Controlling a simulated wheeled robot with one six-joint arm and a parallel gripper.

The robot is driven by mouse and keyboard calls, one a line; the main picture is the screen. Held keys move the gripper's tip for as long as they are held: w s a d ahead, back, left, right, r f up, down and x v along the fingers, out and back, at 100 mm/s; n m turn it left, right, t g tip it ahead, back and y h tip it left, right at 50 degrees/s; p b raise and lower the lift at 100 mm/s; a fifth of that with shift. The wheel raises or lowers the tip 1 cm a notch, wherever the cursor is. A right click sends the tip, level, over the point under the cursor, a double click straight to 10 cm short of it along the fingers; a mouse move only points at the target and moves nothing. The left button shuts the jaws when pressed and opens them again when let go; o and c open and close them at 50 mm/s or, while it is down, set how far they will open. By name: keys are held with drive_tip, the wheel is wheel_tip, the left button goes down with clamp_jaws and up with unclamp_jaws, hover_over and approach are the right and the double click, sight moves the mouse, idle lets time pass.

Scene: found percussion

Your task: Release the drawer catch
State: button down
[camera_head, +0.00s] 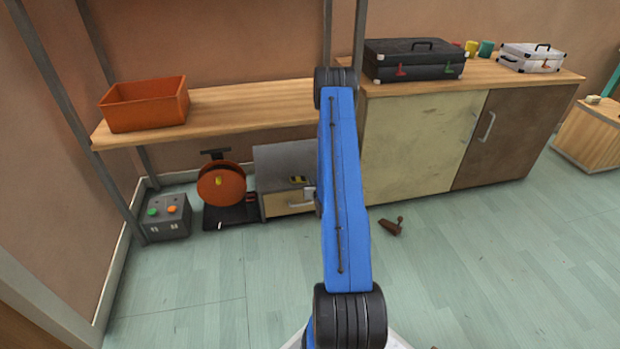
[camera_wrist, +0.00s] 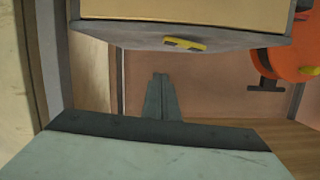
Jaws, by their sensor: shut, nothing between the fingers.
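A low grey drawer cabinet (camera_head: 282,163) stands on the floor under the wooden shelf in the head view, with a cream drawer front (camera_head: 285,203). A yellow and black catch (camera_head: 298,180) sits on its grey face above the drawer. In the wrist view, which looks upside down, the yellow catch (camera_wrist: 185,44) lies on the grey face next to the cream drawer front (camera_wrist: 200,12). My gripper (camera_wrist: 160,76) is shut and empty, its fingertips a little apart from the catch in the picture. My blue arm hides the gripper and the cabinet's right side in the head view.
An orange reel (camera_head: 221,187) on a dark base and a grey button box (camera_head: 166,216) stand left of the cabinet. The wooden shelf (camera_head: 240,103) with an orange bin (camera_head: 145,104) hangs above. A brown wedge (camera_head: 391,227) lies on the otherwise open floor at right.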

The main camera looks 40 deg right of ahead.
drive_tip(key=shift+v, duration=1.8)
drive_tip(key=w+a+r+n+g+y, duration=0.1)
drive_tip(key=w+a+r, duration=0.25)
drive_tip(key=r, duration=0.45)
drive_tip(key=w+a+r+n+g+y, duration=0.1)
drive_tip(key=w+a+r, duration=0.2)
drive_tip(key=a+r, duration=0.3)
drive_tip(key=s+a+r+n+g+y, duration=0.1)
drive_tip(key=s+a+r, duration=0.2)
drive_tip(key=a+r, duration=0.45)
drive_tip(key=s+a+r+n+g+y, duration=0.1)
drive_tip(key=s+a+r, duration=0.1)
drive_tip(key=a+r, duration=0.6)
drive_tip(key=s+a+r+g+y, duration=0.1)
drive_tip(key=s+a+r, duration=0.6)
drive_tip(key=s, duration=0.1)
drive_tip(key=s+a+r+n+g+y, duration=0.1)
drive_tip(key=s+a, duration=0.3)
drive_tip(key=s, duration=0.5)
drive_tip(key=s+a+r+n+g, duration=0.1)
drive_tip(key=s+a+r, duration=0.2)
drive_tip(key=s, duration=0.6)
drive_tip(key=s+a+r+n+g+y, duration=0.1)
drive_tip(key=s+a+r, duration=0.1)
drive_tip(key=s+a, duration=0.4)
drive_tip(key=s, duration=0.3)
drive_tip(key=shift+s+a+r+y, duration=0.15)
drive_tip(key=shift+s+a+y, duration=0.15)
drive_tip(key=shift+s+a, duration=0.1)
